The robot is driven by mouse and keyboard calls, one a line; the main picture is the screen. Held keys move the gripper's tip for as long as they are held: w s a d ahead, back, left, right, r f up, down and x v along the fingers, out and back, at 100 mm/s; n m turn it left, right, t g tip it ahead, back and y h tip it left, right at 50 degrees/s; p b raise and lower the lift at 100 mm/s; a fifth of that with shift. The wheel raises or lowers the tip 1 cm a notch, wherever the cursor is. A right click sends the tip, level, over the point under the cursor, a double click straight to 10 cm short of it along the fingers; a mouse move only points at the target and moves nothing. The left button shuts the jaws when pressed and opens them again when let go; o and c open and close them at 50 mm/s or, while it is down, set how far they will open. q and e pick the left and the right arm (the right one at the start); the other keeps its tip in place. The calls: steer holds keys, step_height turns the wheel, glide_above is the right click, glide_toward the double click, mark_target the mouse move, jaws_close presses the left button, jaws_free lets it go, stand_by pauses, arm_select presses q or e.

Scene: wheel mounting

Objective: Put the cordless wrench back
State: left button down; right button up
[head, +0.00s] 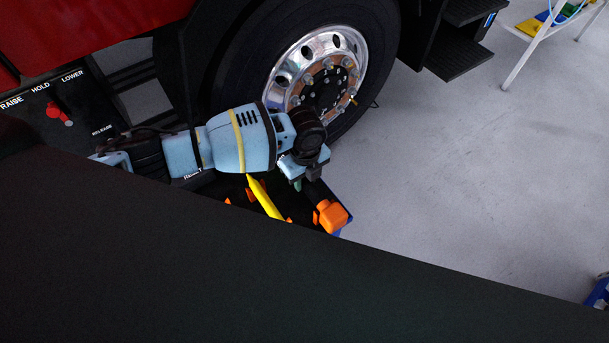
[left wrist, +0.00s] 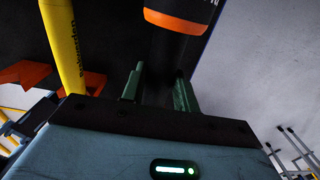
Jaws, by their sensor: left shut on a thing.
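The cordless wrench shows a dark grip (head: 316,192) and an orange end (head: 332,216) in the head view. In the left wrist view its orange end (left wrist: 178,18) is at the top. My left gripper (head: 305,182) is shut on the dark grip, which lies between the two green fingers (left wrist: 160,90) in the left wrist view. The wrench is over or at the right end of a dark tray with a blue edge (head: 346,228); I cannot tell whether it touches it. The rest of the wrench is hidden. My right gripper is in neither view.
A yellow tool (head: 265,197) lies left of the wrench, among small orange holders (head: 251,195). A truck wheel (head: 322,70) stands behind my left arm. A control panel (head: 60,112) is at the left, and a step (head: 462,50) is at upper right.

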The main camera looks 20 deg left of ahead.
arm_select(q)
steer(key=shift+w+r, duration=0.1)
steer(key=shift+r, duration=0.05)
steer(key=c, duration=1.1)
jaws_free()
steer(key=shift+o, duration=0.2)
steer(key=shift+f, duration=0.4)
steer(key=r, duration=0.6)
steer(key=shift+w+a+r, duration=0.1)
steer(key=shift+w+r, duration=0.15)
steer(key=shift+r, duration=0.7)
steer(key=shift+s, duration=0.15)
